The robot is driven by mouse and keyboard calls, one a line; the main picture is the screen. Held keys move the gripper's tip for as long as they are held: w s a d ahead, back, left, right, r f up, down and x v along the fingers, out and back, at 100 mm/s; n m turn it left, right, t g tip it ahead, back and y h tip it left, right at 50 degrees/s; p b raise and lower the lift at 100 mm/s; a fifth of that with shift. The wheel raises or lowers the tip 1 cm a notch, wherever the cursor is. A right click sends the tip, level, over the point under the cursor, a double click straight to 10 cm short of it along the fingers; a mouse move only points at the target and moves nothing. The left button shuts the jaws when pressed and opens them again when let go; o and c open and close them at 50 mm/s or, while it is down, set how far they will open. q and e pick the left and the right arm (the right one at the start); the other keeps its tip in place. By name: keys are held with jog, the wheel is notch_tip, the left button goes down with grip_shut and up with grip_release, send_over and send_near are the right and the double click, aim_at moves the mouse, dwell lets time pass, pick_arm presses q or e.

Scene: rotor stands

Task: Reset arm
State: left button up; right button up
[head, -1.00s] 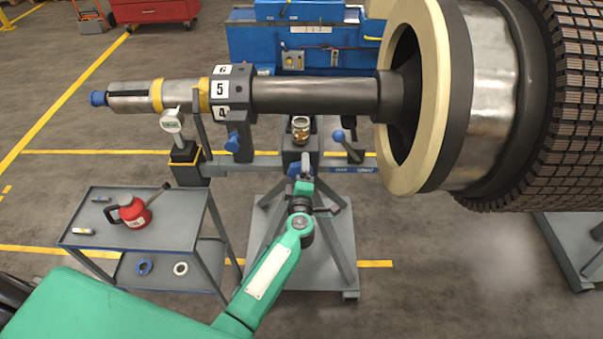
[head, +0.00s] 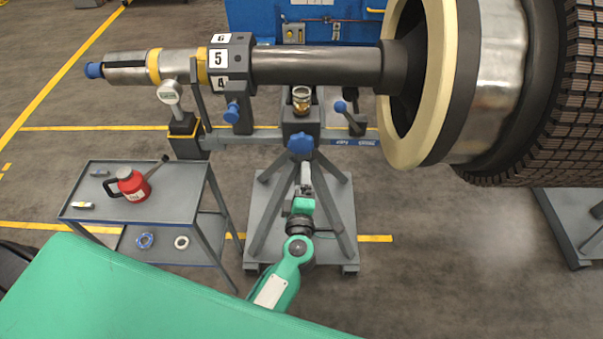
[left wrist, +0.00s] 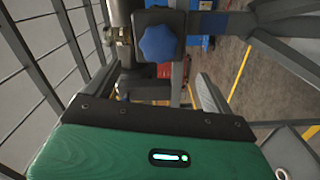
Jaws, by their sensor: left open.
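My left gripper (head: 306,178) is in front of the grey rotor stand (head: 350,195), below its blue star knob (head: 301,145). In the left wrist view the two fingers of the gripper (left wrist: 170,90) are spread, with nothing between them. The blue star knob (left wrist: 158,42) is ahead, apart from the fingers. The rotor shaft (head: 315,66) lies level across the stand, with number plates on a dark collar (head: 232,85). My right gripper is not in view.
A grey cart (head: 192,205) at the left carries a red oil can (head: 132,185) and small parts. The large rotor (head: 495,85) fills the upper right.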

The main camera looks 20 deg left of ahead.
pick_arm(q)
jog(key=shift+s, duration=0.2)
dwell(0.4)
jog(key=s+d+f+m+g+h, duration=0.15)
jog(key=s+f+m, duration=0.3)
jog(key=f, duration=0.65)
jog(key=s+f+m+g+h, duration=0.3)
jog(key=s+f+m, duration=0.15)
jog(key=f, duration=0.75)
jog(key=s+d+f+m+g+h, duration=0.1)
jog(key=s+f+m+g+h, duration=0.25)
jog(key=f, duration=0.75)
jog(key=s+a+f+m+g+y, duration=0.1)
jog(key=s+a+f+m+g, duration=0.1)
jog(key=s+f, duration=0.4)
jog(key=s+a+f+m+g+y, duration=0.1)
jog(key=s+a+f+m+g, duration=0.2)
jog(key=s+a+f, duration=0.4)
jog(key=s+a+f+m+g+y, duration=0.1)
jog(key=s+a+f+m+g, duration=0.2)
jog(key=s, duration=1.7)
notch_tip(320, 180, down, 4)
jog(key=shift+a+r+m, duration=0.15)
jog(key=shift+a+m, duration=0.3)
jog(key=shift+a, duration=0.35)
jog(key=shift+d, duration=0.1)
